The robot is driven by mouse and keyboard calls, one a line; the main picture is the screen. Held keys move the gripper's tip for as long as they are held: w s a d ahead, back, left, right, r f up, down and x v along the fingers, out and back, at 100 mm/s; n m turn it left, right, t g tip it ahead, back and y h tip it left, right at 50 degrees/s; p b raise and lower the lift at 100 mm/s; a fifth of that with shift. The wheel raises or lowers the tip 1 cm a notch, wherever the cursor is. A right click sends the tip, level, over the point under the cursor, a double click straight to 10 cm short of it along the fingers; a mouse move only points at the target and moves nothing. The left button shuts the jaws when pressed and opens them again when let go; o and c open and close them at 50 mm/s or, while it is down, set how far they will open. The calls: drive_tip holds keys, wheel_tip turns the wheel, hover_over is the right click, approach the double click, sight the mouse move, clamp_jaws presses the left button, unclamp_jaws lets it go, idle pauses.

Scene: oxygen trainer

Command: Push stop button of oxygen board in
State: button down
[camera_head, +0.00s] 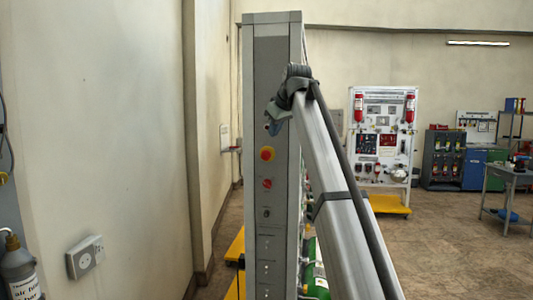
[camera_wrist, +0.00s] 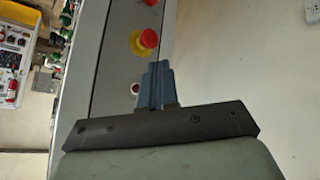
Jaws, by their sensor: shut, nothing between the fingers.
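The oxygen board shows its narrow grey side panel (camera_head: 270,80) in the head view. A red mushroom button on a yellow ring, which looks like the stop button (camera_head: 267,153), sits midway down this panel. In the wrist view the stop button (camera_wrist: 148,39) lies just beyond the fingertips. My gripper (camera_head: 271,127) is shut and empty, at the panel just above the stop button in the head view. Its fingers (camera_wrist: 157,68) point toward the button in the wrist view. I cannot tell whether they touch the panel.
A flat red button (camera_head: 267,183) and a dark knob (camera_head: 265,213) sit lower on the panel. A small light with a red centre (camera_wrist: 135,89) is beside my fingers. A wall (camera_head: 110,130) stands left; open floor (camera_head: 455,240) lies right.

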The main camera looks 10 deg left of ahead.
sight(267, 151)
drive_tip(key=shift+s+a+f+n+g, duration=0.15)
drive_tip(key=shift+s+n+g, duration=0.1)
drive_tip(key=shift+n, duration=0.8)
drive_tip(key=shift+s+d+f+n+g, duration=0.1)
drive_tip(key=shift+s+n+g, duration=0.1)
drive_tip(key=shift+n, duration=0.8)
drive_tip(key=shift+s+a+f+n+g, duration=0.15)
drive_tip(key=shift+s+n+g, duration=0.1)
drive_tip(key=shift+n, duration=0.8)
drive_tip(key=shift+w, duration=0.1)
drive_tip(key=x, duration=0.3)
drive_tip(key=w+x, duration=0.1)
drive_tip(key=x, duration=0.7)
drive_tip(key=shift+w+d+r, duration=0.2)
drive_tip(key=shift+w+r, duration=0.15)
drive_tip(key=shift+r, duration=0.1)
drive_tip(key=shift+w, duration=0.85)
